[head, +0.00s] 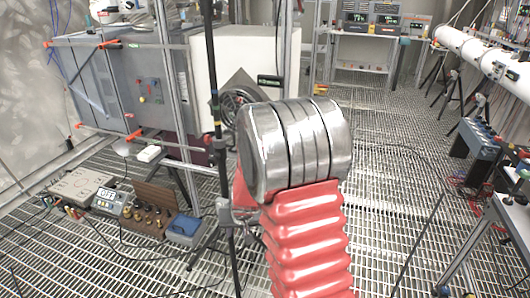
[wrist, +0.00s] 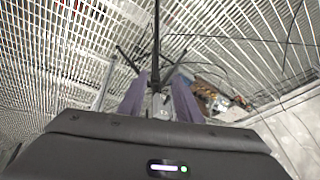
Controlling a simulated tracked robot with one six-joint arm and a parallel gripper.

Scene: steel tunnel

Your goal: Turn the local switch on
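No switch is labelled clearly enough to be sure it is the local switch. A grey control box (head: 148,90) with small red and yellow knobs is on the grey cabinet at the left in the head view; its switch positions are too small to read. My gripper (wrist: 161,84) shows in the wrist view with its two purple-grey fingers apart. A thin black pole (wrist: 156,45) lines up with the gap between them; I cannot tell whether they touch it. In the head view my silver and red arm fills the middle, and my gripper cannot be made out.
The black pole stand (head: 218,110) is just left of my arm. Instruments and a blue box (head: 184,229) lie on the grated floor (head: 400,180) at left, with loose cables. A white pipe (head: 480,52) and a bench (head: 515,215) are at right. Open grating lies between.

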